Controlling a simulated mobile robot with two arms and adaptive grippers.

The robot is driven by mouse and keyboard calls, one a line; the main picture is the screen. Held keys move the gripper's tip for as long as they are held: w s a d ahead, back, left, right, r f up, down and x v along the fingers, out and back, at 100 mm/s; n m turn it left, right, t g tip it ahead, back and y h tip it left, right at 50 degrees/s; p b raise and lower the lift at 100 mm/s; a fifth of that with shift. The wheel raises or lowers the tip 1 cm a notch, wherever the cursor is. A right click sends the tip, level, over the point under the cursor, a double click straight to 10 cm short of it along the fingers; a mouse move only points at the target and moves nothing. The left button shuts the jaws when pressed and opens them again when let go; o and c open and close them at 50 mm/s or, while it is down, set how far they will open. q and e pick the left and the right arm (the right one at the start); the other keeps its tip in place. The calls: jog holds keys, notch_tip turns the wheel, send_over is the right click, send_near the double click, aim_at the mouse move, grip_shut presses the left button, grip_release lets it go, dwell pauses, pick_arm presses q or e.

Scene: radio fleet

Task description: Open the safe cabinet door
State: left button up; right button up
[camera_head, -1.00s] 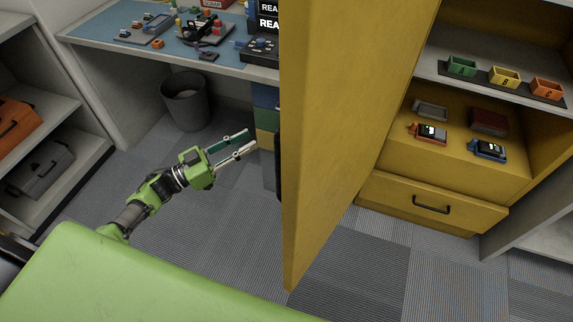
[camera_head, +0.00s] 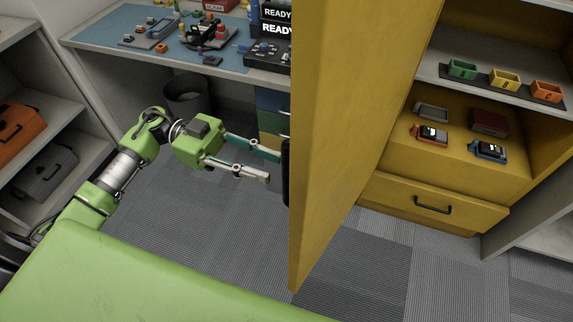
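The yellow safe cabinet door (camera_head: 335,150) stands swung wide open, edge toward me in the middle of the view. A dark handle (camera_head: 286,172) shows on its left face, mostly edge-on. My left gripper (camera_head: 273,167) is left of the door, its two fingers apart and pointing right, with the tips close to the handle. Whether they touch it I cannot tell. Nothing shows held between the fingers. The yellow cabinet interior (camera_head: 450,160) is exposed on the right. My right gripper is not in view.
A drawer (camera_head: 425,202) sits under the cabinet shelf, which holds radios (camera_head: 430,136) and small boxes. A workbench (camera_head: 165,60) stands at the back, with a bin (camera_head: 186,92) beneath it. Shelves with cases (camera_head: 18,130) stand at the left. Carpet floor (camera_head: 190,220) is clear.

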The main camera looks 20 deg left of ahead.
pick_arm(q)
jog(key=d, duration=0.3)
jog(key=d+p, duration=0.1)
jog(key=d, duration=0.1)
jog(key=shift+s+d, duration=0.1)
jog(key=shift+s, duration=0.15)
grip_shut()
